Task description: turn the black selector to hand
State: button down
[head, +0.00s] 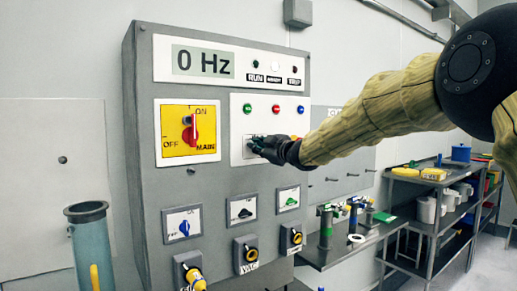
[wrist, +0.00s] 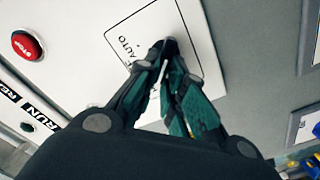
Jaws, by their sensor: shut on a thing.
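My gripper (head: 262,148) is at a selector plate on the grey control panel, below the coloured lamps. In the wrist view, my gripper (wrist: 168,50) has its fingertips closed together on the black selector at the white plate (wrist: 195,70). The fingers cover nearly all of the selector, so its pointing direction cannot be read. The word AUTO shows on the plate beside the fingertips; the other labels are mostly hidden. In the head view the fingers and hand hide the selector too.
A red STOP button (wrist: 27,45) is left of the plate in the wrist view. In the head view, a red MAIN switch (head: 190,130) on yellow is left of my gripper. Smaller blue (head: 184,228), black (head: 244,212) and green (head: 291,201) selectors sit below. The display reads 0 Hz.

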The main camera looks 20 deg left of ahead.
jog(key=shift+f, duration=0.1)
jog(key=c, duration=1.5)
grip_release()
jog(key=shift+s+d, duration=0.1)
jog(key=shift+d, duration=0.05)
jog(key=v, duration=1.1)
jog(key=shift+s+d, duration=0.25)
